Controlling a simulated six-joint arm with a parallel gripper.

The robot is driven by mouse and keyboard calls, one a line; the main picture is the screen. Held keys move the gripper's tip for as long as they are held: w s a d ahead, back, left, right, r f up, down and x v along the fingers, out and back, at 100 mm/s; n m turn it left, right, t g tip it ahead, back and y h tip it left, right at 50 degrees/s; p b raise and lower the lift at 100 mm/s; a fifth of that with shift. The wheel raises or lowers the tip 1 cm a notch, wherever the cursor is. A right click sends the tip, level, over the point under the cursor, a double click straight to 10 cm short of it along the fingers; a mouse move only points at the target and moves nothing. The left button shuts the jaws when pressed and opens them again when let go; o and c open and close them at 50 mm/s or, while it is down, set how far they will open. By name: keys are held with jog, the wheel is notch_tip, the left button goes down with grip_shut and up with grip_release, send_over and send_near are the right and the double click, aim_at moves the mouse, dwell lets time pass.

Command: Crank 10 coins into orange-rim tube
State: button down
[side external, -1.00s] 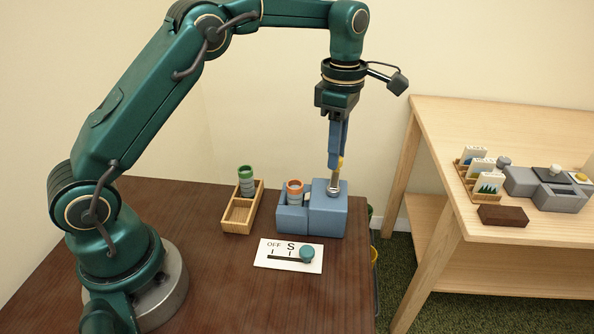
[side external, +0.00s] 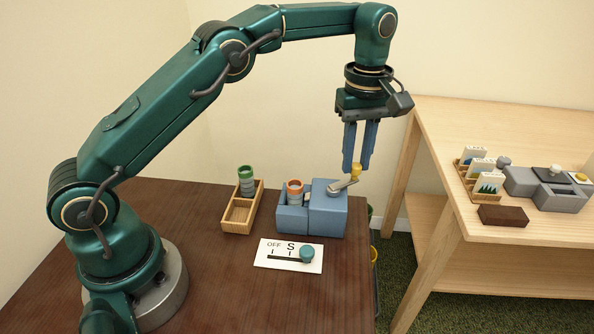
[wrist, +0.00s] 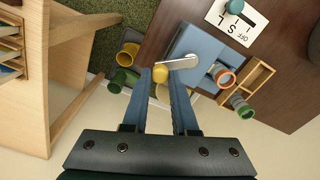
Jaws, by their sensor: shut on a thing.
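The blue coin machine (side external: 325,216) stands on the brown table, with a metal crank arm (side external: 342,186) on top ending in a yellow knob (side external: 355,171). My gripper (side external: 354,168) points down, shut on the yellow knob; the wrist view shows the knob (wrist: 160,74) between its fingers. The crank arm points right, beyond the machine's edge. The orange-rim tube (side external: 295,190) stands upright in the machine's left part; it also shows in the wrist view (wrist: 225,78). Coins inside it cannot be made out.
A wooden tray (side external: 240,223) left of the machine holds a green-rim tube (side external: 246,178). A white slider plate (side external: 272,262) lies in front, its teal knob (side external: 307,254) right of the S mark. A second wooden table (side external: 520,140) with cards and grey boxes stands to the right.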

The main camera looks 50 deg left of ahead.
jog(key=s+d+m, duration=0.1)
jog(key=s+m, duration=0.1)
jog(key=m, duration=0.5)
jog(key=s+d+m, duration=0.1)
jog(key=s+m, duration=0.1)
jog(key=m, duration=0.4)
jog(key=s+d+m, duration=0.1)
jog(key=s+m, duration=0.1)
jog(key=m, duration=0.5)
jog(key=shift+d+m, duration=0.3)
jog(key=shift+d, duration=0.05)
jog(key=shift+s+a+m, duration=0.1)
jog(key=shift+s+m, duration=0.1)
jog(key=shift+m, duration=0.45)
jog(key=shift+s+a+m, duration=0.1)
jog(key=shift+s+m, duration=0.1)
jog(key=shift+m, duration=0.45)
jog(key=c, duration=0.7)
grip_release()
jog(key=shift+r, duration=2.6)
